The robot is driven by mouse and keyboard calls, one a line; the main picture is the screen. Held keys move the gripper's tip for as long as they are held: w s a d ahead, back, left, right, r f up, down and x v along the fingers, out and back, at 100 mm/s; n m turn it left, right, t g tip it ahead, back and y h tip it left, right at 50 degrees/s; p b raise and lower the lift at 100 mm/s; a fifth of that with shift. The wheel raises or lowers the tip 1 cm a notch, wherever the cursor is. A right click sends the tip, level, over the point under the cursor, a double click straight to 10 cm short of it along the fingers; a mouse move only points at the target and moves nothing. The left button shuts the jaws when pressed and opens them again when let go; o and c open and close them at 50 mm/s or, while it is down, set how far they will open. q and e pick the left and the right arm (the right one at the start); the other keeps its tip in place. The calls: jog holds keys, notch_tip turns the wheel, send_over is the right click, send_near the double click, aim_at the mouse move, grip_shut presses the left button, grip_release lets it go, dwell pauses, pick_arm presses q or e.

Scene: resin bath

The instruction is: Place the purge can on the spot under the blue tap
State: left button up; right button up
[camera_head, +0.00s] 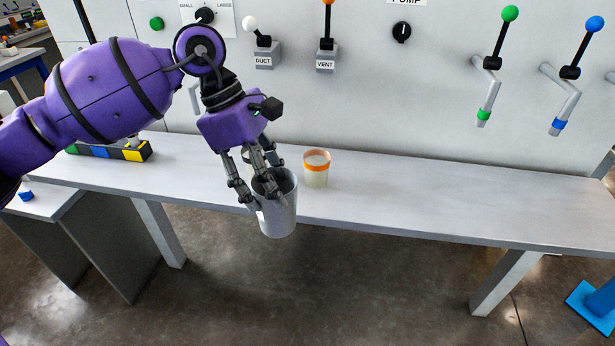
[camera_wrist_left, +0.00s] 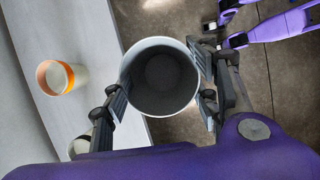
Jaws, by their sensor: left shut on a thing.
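The purge can, a grey open-topped can (camera_head: 278,218), is held by my left gripper (camera_head: 264,192), whose fingers are shut on its wall. The can is upright or nearly so and overlaps the bench's front edge in the head view. In the left wrist view the can (camera_wrist_left: 160,78) looks empty, sits between the fingers, and shows mostly against the floor. The blue tap (camera_head: 559,124), with a blue-knobbed lever (camera_head: 594,24), is on the wall at the far right, well away from the can. No marked spot can be made out on the bench below it.
An orange-banded cup (camera_head: 316,170) stands on the bench (camera_head: 420,195) just right of the can. Another container, partly hidden, is behind my gripper. The green tap (camera_head: 485,115) is left of the blue one. The bench right of the cup is clear.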

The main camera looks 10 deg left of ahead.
pick_arm(q)
jog(key=w+r+n+t+y, duration=0.2)
jog(key=w+r+n+t, duration=0.2)
jog(key=r+n, duration=0.5)
jog(key=w+a+f+n, duration=0.3)
jog(key=w+f, duration=1.1)
jog(key=shift+w+f+n+t, duration=0.15)
jog(key=shift+n+t, duration=0.15)
jog(key=shift+n, duration=0.1)
jog(key=shift+f, duration=0.1)
jog(key=o, duration=1.6)
jog(key=shift+f, duration=0.1)
